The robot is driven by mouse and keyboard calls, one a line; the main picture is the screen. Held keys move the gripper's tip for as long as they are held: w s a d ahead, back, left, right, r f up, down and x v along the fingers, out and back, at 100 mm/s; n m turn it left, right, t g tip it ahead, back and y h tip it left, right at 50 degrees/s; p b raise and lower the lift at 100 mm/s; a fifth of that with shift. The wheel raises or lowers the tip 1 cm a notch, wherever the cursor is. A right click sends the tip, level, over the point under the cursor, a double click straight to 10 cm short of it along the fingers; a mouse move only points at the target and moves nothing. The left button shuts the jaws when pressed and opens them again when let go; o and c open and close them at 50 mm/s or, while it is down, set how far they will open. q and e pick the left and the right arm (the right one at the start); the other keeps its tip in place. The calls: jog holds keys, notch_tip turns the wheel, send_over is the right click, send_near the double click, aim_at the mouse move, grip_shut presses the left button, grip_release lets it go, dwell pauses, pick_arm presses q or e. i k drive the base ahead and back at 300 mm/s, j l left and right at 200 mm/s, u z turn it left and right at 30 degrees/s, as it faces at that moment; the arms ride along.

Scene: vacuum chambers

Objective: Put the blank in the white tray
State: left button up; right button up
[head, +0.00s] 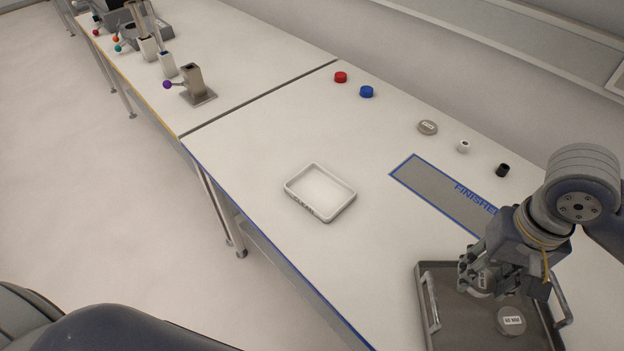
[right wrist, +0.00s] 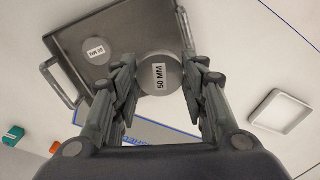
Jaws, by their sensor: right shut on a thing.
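A grey round blank (right wrist: 147,85) labelled "50 MM" is between the fingers of my right gripper (right wrist: 158,92), which is shut on it. In the head view, my right gripper (head: 480,280) is over the dark grey tray with handles (head: 437,275), with the blank partly hidden by the fingers. A second grey labelled blank (head: 511,321) lies in that dark tray. The white tray (head: 320,213) stands empty on the table, left of and beyond the gripper; it also shows at the right of the right wrist view (right wrist: 280,112). My left gripper is out of view.
The table around the white tray is clear.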

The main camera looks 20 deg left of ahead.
aim_at(320, 193)
jog(key=i+j+z, duration=0.1)
jog(key=j, duration=0.4)
jog(key=i+j+z, duration=0.15)
jog(key=j, duration=0.35)
jog(key=i+j+z, duration=0.1)
jog(key=j, duration=0.45)
jog(key=i+j+z, duration=0.15)
jog(key=j, duration=0.35)
jog(key=k, duration=0.05)
